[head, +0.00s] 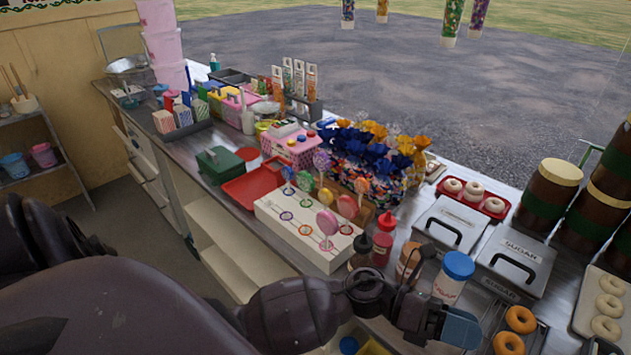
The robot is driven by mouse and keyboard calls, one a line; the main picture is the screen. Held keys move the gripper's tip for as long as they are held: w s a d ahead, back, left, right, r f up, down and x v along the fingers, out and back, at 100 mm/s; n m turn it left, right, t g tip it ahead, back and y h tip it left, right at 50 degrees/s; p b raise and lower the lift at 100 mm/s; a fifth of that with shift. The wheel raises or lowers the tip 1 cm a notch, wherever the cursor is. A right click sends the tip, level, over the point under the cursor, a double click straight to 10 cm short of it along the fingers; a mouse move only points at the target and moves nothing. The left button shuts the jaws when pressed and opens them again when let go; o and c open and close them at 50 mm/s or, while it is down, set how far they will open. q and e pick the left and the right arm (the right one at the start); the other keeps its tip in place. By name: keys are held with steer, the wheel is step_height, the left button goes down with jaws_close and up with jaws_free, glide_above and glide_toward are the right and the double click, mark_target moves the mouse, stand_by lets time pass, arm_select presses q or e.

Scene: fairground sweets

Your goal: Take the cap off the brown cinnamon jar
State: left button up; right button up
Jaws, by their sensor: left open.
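A small jar with a brownish body and brown cap (408,257), which looks like the cinnamon jar, stands near the counter's front edge. My left gripper (445,290) is open and reaches in from the left, low over the front edge. One finger is close to the brownish jar and hides part of it; I cannot tell whether they touch. A white jar with a blue cap (458,266) stands just right of it, partly behind the gripper. The cap appears to be on the brownish jar, but its label cannot be read. My right gripper is not in view.
A red squeeze bottle (382,246) and a dark brown one (361,250) stand close on the left. A white lollipop stand (290,225) is beyond them. Lidded metal bins (450,222) stand behind; doughnuts on a rack (520,320) lie to the right. Free room is tight.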

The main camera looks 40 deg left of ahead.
arm_select(q)
steer(key=a+f+n+t+y, duration=0.4)
steer(key=a+n+t+y, duration=0.25)
steer(key=n, duration=0.65)
steer(key=a+f+n+t+y, duration=0.3)
steer(key=a+n+t+y, duration=0.4)
steer(key=n, duration=0.7)
steer(key=s+a+f+n+g+y, duration=0.6)
steer(key=s+a+f+n, duration=0.4)
steer(key=f+n, duration=0.3)
steer(key=shift+s+f+n, duration=0.35)
steer(key=shift+s+n, duration=0.1)
steer(key=shift+n, duration=0.05)
steer(key=shift+a, duration=0.1)
